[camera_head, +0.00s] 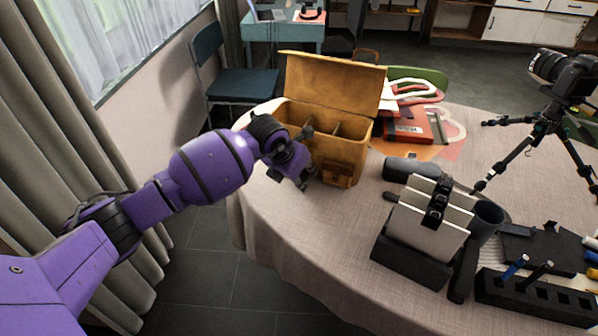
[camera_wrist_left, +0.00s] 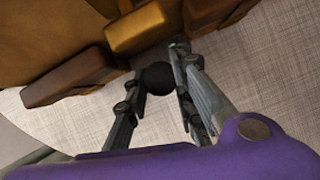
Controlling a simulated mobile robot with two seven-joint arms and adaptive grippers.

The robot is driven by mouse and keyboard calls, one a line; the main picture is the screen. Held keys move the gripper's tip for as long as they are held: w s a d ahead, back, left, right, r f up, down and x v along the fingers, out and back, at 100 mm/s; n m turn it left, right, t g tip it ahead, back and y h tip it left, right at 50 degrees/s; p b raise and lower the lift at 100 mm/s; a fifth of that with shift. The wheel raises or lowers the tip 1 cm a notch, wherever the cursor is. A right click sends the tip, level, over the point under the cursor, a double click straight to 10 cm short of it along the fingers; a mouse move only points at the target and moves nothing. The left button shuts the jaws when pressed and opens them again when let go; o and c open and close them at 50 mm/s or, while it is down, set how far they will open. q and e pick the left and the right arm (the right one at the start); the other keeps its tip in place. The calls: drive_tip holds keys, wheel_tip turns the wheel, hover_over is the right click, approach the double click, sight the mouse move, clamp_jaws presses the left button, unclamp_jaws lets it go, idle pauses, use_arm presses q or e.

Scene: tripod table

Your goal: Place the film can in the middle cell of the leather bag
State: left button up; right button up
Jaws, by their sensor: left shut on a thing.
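The tan leather bag (camera_head: 347,150) stands on the round table with its lid raised at the back. Dividers split its inside into cells. My left gripper (camera_head: 302,183) is at the bag's front left, outside it and low by its front wall. In the left wrist view its two fingers (camera_wrist_left: 158,92) are shut on a dark round thing, which looks like the film can (camera_wrist_left: 157,78). The bag's front with its straps and buckles (camera_wrist_left: 140,27) is close beyond the fingertips. The can cannot be made out in the head view. My right gripper is not in view.
A black holder with pale plates (camera_head: 428,228) and a dark cylinder (camera_head: 487,217) stand at the front right. A camera on a tripod (camera_head: 545,125) is at the right. The table's left front (camera_head: 300,235) is clear.

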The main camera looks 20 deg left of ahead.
use_arm(q)
drive_tip(key=o, duration=0.7)
drive_tip(key=shift+r, duration=0.2)
drive_tip(key=v, duration=1.1)
drive_tip(key=shift+s+r+p, duration=0.2)
drive_tip(key=shift+r+p, duration=0.1)
drive_tip(key=shift+r, duration=0.05)
